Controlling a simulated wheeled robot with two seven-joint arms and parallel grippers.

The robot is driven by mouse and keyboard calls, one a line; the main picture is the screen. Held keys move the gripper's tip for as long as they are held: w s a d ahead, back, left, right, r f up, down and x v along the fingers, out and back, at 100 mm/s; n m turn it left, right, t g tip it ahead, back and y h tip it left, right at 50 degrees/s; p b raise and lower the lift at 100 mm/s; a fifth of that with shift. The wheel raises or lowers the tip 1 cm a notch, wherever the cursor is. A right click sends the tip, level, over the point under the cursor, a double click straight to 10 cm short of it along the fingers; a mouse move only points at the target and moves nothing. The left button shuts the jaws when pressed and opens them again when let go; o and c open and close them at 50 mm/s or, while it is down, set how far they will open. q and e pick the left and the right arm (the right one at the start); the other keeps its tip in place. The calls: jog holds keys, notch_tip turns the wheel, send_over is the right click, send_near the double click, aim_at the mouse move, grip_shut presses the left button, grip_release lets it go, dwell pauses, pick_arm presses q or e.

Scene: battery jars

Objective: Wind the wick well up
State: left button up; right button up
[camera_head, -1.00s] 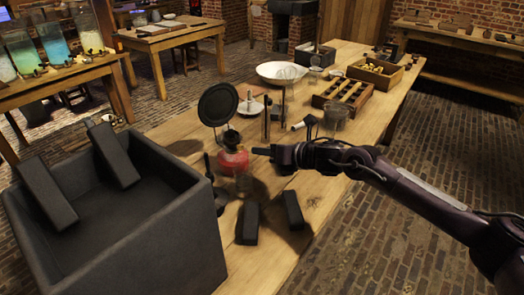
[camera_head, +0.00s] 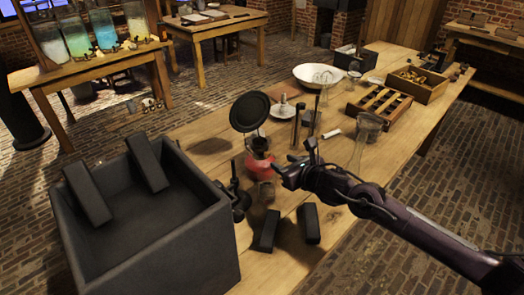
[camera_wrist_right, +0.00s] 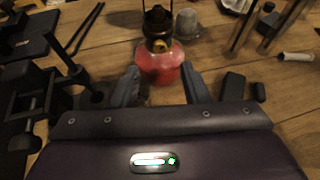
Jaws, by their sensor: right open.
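The lamp (camera_head: 257,167) has a squat red body and a dark burner on top; it stands upright on the wooden table. In the right wrist view the lamp (camera_wrist_right: 160,66) sits straight ahead, its brass-coloured wick knob (camera_wrist_right: 160,46) facing me. My right gripper (camera_wrist_right: 159,84) is open and empty, its two fingers spread on either side of the lamp's lower front. In the head view the right gripper (camera_head: 279,172) is just right of the lamp; contact cannot be told. The wick itself is not visible. My left gripper is not in view.
A black round disc (camera_head: 250,112) stands behind the lamp. A large dark box (camera_head: 190,255) is at the left, with two dark blocks (camera_head: 268,231) (camera_head: 309,223) in front of the lamp. Wooden trays (camera_head: 379,104) lie further back.

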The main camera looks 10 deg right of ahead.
aim_at(268, 155)
jog(key=shift+p+x, duration=0.45)
jog(key=shift+x, duration=3.35)
jog(key=shift+f, duration=0.1)
grip_shut()
